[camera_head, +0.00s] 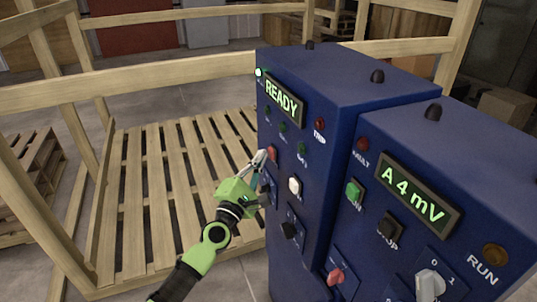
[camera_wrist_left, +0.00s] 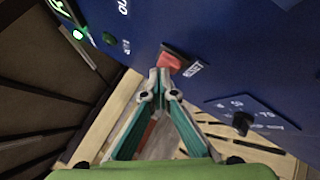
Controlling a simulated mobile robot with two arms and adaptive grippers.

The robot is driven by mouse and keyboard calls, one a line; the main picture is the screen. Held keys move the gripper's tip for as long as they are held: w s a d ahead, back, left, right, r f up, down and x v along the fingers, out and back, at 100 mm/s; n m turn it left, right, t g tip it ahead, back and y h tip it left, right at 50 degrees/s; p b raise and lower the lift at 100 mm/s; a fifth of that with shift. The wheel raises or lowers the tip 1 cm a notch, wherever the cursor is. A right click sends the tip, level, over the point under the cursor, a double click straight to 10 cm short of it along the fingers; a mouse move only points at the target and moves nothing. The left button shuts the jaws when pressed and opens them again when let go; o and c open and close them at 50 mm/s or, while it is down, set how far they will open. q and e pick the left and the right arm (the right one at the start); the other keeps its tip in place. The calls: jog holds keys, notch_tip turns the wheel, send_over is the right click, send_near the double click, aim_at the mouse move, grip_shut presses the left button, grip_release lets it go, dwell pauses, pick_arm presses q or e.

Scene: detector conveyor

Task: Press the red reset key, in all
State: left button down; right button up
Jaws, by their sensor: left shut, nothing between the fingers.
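The red reset key (camera_head: 272,153) is on the front of the left blue cabinet (camera_head: 325,95), below a display reading READY. In the left wrist view the red key (camera_wrist_left: 171,61) shows above the fingertips, with a white label beside it. My left gripper (camera_head: 262,156) is shut and empty, its fingertips right at the key. In the left wrist view the closed tips of my left gripper (camera_wrist_left: 158,84) lie just short of the key. I cannot tell whether they touch it. My right gripper is not in view.
A white button (camera_head: 295,186) and a dark knob (camera_head: 290,230) sit lower on the same panel. A second blue cabinet (camera_head: 460,140) on the right shows A 4 mV and has a green button (camera_head: 354,191).

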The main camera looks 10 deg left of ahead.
pick_arm(q)
jog(key=shift+s+a, duration=0.4)
jog(key=shift+a, duration=0.1)
jog(key=shift+a, duration=0.1)
jog(key=shift+s+a, duration=0.7)
jog(key=shift+a, duration=0.3)
jog(key=shift+s+a, duration=0.7)
jog(key=shift+a, duration=0.3)
jog(key=shift+f, duration=0.1)
